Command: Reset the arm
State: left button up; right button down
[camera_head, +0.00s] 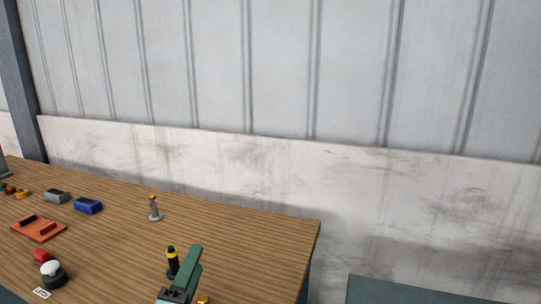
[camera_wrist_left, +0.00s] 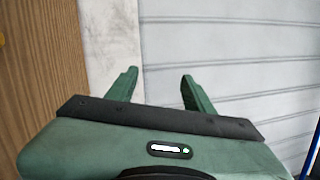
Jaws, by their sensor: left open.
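My left gripper (camera_head: 183,278) shows at the bottom of the head view, over the right part of the wooden table, as green fingers on a dark mount. In the left wrist view its two green fingers (camera_wrist_left: 156,88) are spread apart with nothing between them, facing the pale ribbed wall. A black and yellow upright part (camera_head: 172,262) stands just left of the gripper in the head view; I cannot tell whether they touch. My right gripper is in neither view.
The wooden table (camera_head: 240,235) holds a grey post with an orange top (camera_head: 154,209), a blue block (camera_head: 88,206), a grey block (camera_head: 57,196), an orange-red plate (camera_head: 38,229) and a white-topped black part (camera_head: 52,274). A dark green surface (camera_head: 430,291) lies at lower right.

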pick_arm(q)
jog(key=s+a+f+n+g+y, duration=0.2)
jog(key=s+a+f+n+g, duration=0.15)
jog(key=f+n, duration=0.4)
jog(key=s+a+f+n+g+y, duration=0.25)
jog(key=s+f+n+g, duration=0.2)
jog(key=f, duration=0.55)
jog(key=s+f+n+g+h, duration=0.1)
jog(key=s+f+n+g, duration=0.35)
jog(key=s, duration=0.45)
jog(key=s+f+n+g+h, duration=0.1)
jog(key=s+f+n+g, duration=0.25)
jog(key=s+f, duration=0.45)
jog(key=s+f+g, duration=0.1)
jog(key=s+f, duration=0.2)
jog(key=f, duration=1)
jog(key=s+f+g, duration=0.1)
jog(key=s+f, duration=0.1)
jog(key=f, duration=1.2)
jog(key=s+a+f+g, duration=0.1)
jog(key=s+a+f, duration=0.1)
jog(key=s+f, duration=1.1)
jog(key=s, duration=0.3)
jog(key=shift+f+m, duration=0.3)
jog(key=shift+f, duration=0.1)
